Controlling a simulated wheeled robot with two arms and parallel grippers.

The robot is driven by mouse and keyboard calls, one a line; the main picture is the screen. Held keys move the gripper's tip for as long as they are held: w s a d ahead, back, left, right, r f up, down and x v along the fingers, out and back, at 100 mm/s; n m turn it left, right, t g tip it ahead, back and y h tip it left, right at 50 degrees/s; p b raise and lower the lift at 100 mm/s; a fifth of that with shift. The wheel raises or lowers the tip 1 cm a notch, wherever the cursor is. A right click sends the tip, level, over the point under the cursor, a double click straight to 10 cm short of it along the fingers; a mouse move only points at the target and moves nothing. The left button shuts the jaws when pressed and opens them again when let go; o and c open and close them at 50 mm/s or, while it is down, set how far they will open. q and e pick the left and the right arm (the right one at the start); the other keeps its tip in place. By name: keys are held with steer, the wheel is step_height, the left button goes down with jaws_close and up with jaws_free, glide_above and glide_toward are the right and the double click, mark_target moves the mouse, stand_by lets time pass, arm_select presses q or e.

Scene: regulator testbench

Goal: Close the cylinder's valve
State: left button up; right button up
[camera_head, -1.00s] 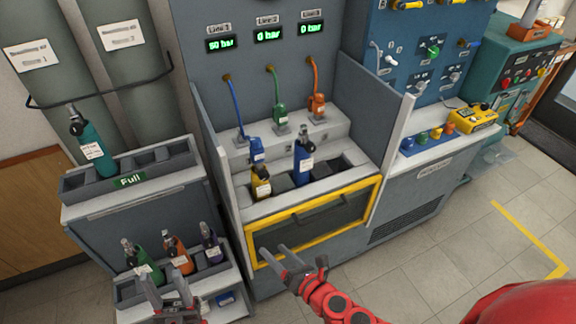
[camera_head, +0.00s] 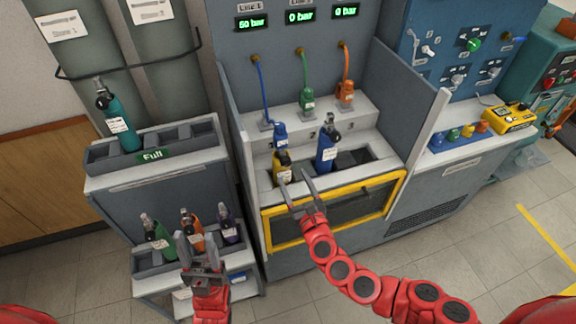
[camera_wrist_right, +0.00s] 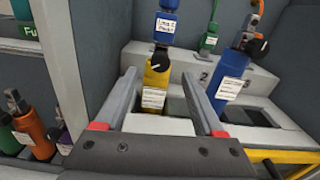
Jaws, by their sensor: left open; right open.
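A yellow cylinder (camera_head: 283,168) stands in the bench rack, with a black valve knob (camera_wrist_right: 156,63) at its top and a blue connector (camera_wrist_right: 166,24) just above it. A blue cylinder (camera_head: 326,153) stands to its right; in the right wrist view its dark knob (camera_wrist_right: 258,48) also shows. My right gripper (camera_head: 296,179) is open, in front of the yellow cylinder. In the right wrist view its fingers (camera_wrist_right: 160,78) frame the yellow body, without visible grip. My left gripper (camera_head: 200,240) is open and empty, in front of the lower cylinder rack.
A lower rack (camera_head: 150,266) at left holds green, orange and purple cylinders. A teal cylinder (camera_head: 121,127) stands in the "Full" rack (camera_head: 97,157). Grey side panels (camera_head: 432,138) flank the bench. Blue, green and orange hoses hang under pressure displays (camera_head: 299,16).

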mark_target(287, 164)
steer(key=x, duration=0.4)
steer(key=shift+w+r, duration=0.1)
steer(key=shift+w, duration=0.1)
steer(key=shift+x, duration=0.8)
jaws_close()
